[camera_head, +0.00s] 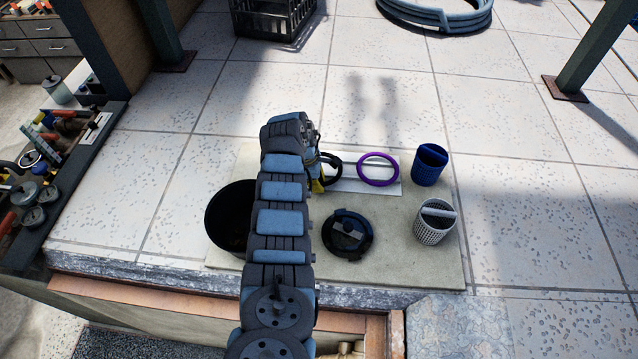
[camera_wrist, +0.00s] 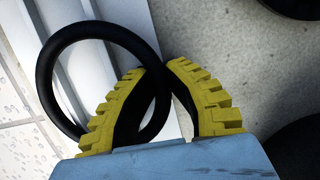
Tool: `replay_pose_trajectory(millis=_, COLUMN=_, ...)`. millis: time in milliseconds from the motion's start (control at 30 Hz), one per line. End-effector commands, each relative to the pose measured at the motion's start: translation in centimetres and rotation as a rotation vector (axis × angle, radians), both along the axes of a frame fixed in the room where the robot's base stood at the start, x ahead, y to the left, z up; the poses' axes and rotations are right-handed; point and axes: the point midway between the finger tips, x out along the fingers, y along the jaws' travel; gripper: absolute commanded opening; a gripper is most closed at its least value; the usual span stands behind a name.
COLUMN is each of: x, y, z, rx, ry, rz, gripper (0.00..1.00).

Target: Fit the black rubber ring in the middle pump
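The black rubber ring (camera_head: 335,170) shows partly beside my gripper (camera_head: 318,178), at the left part of a pale tray. In the wrist view the ring (camera_wrist: 47,75) appears large, and its right side passes between the yellow fingertips of my gripper (camera_wrist: 158,68). The fingertips look closed against both sides of the ring. I cannot tell whether the ring is clear of the tray. A black round lid (camera_head: 347,236) with a grey centre lies on the mat. The middle pump cannot be made out in either view.
A purple ring (camera_head: 378,169) lies on the pale tray (camera_head: 352,186). A blue basket (camera_head: 430,166) and a grey-white basket (camera_head: 434,224) stand to the right. A black bucket (camera_head: 228,215) stands left of my arm.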

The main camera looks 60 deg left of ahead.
Motion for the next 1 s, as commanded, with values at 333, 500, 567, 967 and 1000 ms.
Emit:
replay_pose_trajectory(millis=333, x=0.0, y=0.0, z=0.0, rx=0.0, ry=0.0, rz=0.0, gripper=0.0)
replay_pose_trajectory(millis=500, x=0.0, y=0.0, z=0.1, rx=0.0, ry=0.0, rz=0.0, gripper=0.0)
replay_pose_trajectory(millis=567, x=0.0, y=0.0, z=0.3, rx=0.0, ry=0.0, rz=0.0, gripper=0.0)
replay_pose_trajectory(millis=967, x=0.1, y=0.0, z=2.3, rx=0.0, ry=0.0, rz=-0.001, gripper=0.0)
replay_pose_trajectory(millis=1000, x=0.1, y=0.0, z=2.5, rx=0.0, ry=0.0, rz=-0.001, gripper=0.0)
